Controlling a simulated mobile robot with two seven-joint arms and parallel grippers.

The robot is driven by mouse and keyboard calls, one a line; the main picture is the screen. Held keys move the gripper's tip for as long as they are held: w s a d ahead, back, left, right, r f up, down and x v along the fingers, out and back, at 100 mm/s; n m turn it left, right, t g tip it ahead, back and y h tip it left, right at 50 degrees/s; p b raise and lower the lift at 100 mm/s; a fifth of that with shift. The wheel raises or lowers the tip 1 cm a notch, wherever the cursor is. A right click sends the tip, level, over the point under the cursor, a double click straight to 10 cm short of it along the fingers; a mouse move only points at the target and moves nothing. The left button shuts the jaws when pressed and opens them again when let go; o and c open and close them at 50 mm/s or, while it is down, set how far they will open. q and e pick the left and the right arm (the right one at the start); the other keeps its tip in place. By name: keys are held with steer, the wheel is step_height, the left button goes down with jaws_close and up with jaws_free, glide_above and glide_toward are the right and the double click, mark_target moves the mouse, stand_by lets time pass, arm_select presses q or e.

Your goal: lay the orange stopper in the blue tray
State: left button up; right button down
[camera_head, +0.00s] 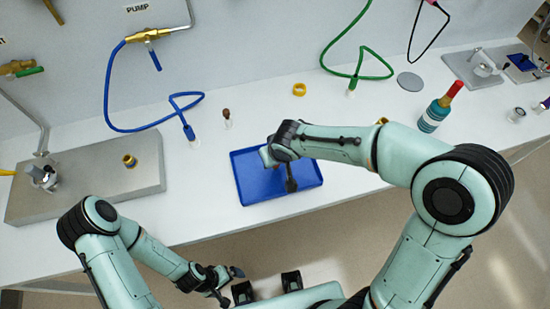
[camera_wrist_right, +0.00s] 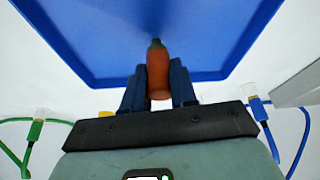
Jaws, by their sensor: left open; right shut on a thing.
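The orange stopper (camera_wrist_right: 158,78) is held between the two dark fingers of my right gripper (camera_wrist_right: 159,70) in the right wrist view. Its narrow dark end points away from the gripper, over the blue tray (camera_wrist_right: 225,74). I cannot tell whether it touches the tray. In the head view the blue tray (camera_head: 308,178) lies at the bench's front edge, and my right arm's wrist covers its upper part. My left gripper (camera_head: 231,285) is open and empty, low in front of the bench.
A grey metal slab (camera_head: 85,180) lies left of the tray. A yellow ring (camera_head: 299,89) lies behind the tray. A red-topped bottle (camera_head: 438,108) stands to the right, beyond my right arm.

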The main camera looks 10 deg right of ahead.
steer(key=shift+f, duration=0.3)
steer(key=shift+f, duration=0.2)
steer(key=c, duration=0.9)
jaws_free()
steer(key=shift+r, duration=0.1)
steer(key=shift+s+r, duration=0.1)
steer(key=shift+r, duration=0.35)
steer(key=p+v, duration=0.1)
steer(key=v, duration=1)
steer(key=shift+s+r, duration=0.1)
steer(key=shift+s, duration=0.05)
